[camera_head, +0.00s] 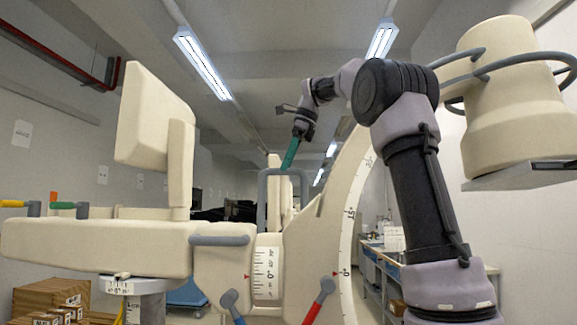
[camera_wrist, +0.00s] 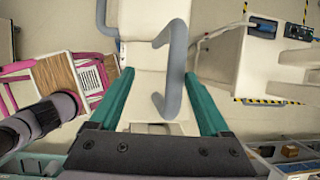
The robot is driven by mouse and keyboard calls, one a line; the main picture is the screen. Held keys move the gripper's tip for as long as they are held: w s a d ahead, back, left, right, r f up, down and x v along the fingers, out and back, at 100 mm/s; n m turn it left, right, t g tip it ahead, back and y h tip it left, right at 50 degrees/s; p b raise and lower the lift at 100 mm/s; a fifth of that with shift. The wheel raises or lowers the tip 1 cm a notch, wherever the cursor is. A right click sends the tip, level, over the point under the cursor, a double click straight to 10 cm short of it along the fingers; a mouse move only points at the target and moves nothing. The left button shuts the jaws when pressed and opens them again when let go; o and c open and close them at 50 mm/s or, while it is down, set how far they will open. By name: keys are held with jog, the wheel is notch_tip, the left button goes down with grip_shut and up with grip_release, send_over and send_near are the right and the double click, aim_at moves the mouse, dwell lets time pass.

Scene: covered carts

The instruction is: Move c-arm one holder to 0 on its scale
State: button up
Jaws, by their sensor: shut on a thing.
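The cream C-arm (camera_head: 333,215) stands in the middle of the head view, its curved arc carrying a printed scale. A red pointer on the arc sits at about the 0 mark. A drum scale (camera_head: 266,272) beside it has a red pointer close to its 0. I cannot tell for sure which part is the holder. A grey U-shaped handle (camera_head: 263,195) stands up near the C-arm and also shows in the wrist view (camera_wrist: 177,60). My gripper (camera_head: 288,166) reaches down to this handle from above. Its teal fingers (camera_wrist: 160,75) are shut on the handle.
Blue (camera_head: 231,299) and red (camera_head: 321,296) levers stick out below the scales. A cream monitor (camera_head: 150,117) rises at left. The large cream head (camera_head: 510,95) hangs at right, close to my arm. Boxes (camera_head: 50,294) stand low at left.

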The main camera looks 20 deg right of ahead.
jog(key=shift+a, duration=0.1)
dwell(0.5)
jog(key=v, duration=1)
jog(key=shift+r, duration=0.3)
dwell(0.3)
jog(key=shift+s, duration=0.2)
dwell(0.4)
jog(key=shift+s+t, duration=0.25)
jog(key=shift+t, duration=0.05)
jog(key=shift+a+f, duration=0.1)
jog(key=shift+f, duration=0.05)
